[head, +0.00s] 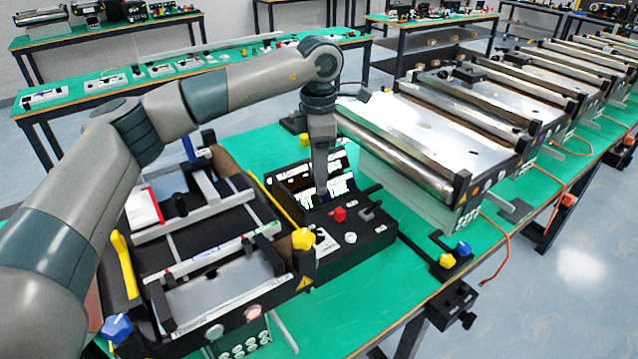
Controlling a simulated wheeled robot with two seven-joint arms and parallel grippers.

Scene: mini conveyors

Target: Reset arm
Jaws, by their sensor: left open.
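My left arm (225,92) comes in from the left and bends downward at its wrist. My left gripper (321,185) points down at the black control box (350,240), in front of its dark upright panel. The fingers are seen nearly edge-on and the gap between them is hard to make out. I see nothing held in them. I cannot tell whether the tips touch the box. A red knob (339,214) and a white button (350,238) are on the box top, just below the gripper. My right arm is not in view.
A black conveyor frame (165,262) with yellow and blue knobs stands left of the box on the green table (262,146). A mini conveyor (440,130) stands to the right, with several more behind it. Other green benches (60,115) stand at the back.

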